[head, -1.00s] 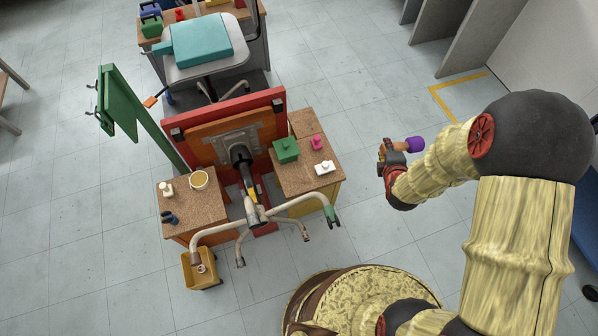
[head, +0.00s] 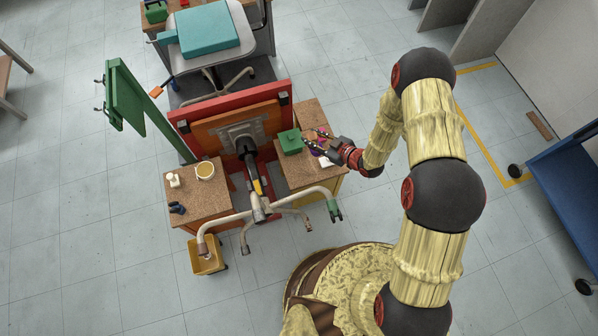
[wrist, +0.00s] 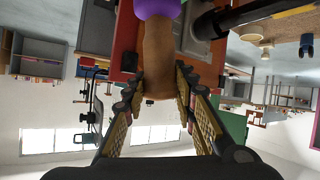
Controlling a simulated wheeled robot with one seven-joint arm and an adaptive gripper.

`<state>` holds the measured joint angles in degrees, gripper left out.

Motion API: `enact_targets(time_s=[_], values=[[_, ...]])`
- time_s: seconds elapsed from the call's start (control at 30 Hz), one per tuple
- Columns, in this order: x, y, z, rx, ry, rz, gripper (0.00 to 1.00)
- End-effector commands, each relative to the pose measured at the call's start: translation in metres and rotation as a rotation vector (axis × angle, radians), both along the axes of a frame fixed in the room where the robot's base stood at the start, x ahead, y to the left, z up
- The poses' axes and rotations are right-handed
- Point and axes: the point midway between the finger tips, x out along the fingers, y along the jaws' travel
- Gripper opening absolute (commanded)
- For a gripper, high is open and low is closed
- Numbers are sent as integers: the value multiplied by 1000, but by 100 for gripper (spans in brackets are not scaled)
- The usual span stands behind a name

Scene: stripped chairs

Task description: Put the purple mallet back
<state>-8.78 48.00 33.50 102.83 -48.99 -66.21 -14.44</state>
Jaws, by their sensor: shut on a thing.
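The purple mallet shows in the wrist view, its purple head (wrist: 157,8) at the top edge and its brown wooden handle (wrist: 158,60) between my fingers. My gripper (wrist: 158,95) is shut on the handle. In the head view my gripper (head: 318,142) is over the right worktop (head: 308,118), just right of a green box (head: 290,141). There the mallet is small and mostly hidden by the gripper. A green rack (head: 128,100) with hooks stands at the left, with an orange-handled tool (head: 156,92) at its edge.
An upturned chair base (head: 258,208) with splayed legs stands between the two worktops. A yellow bin (head: 207,258) is on the floor below. Open floor lies to the right.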

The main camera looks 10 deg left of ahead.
Motion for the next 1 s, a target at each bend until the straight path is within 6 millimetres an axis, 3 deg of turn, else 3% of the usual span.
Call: enact_targets(time_s=[0.1, 0.3, 0.47, 0.7, 1.0], values=[[-19, 21, -15, 83, 48, 24, 0], [-39, 39, -28, 159, 89, 53, 0], [-44, 43, -43, 176, 99, 60, 0], [-44, 43, -86, 175, 99, 60, 0], [-44, 43, -110, 175, 98, 61, 0]])
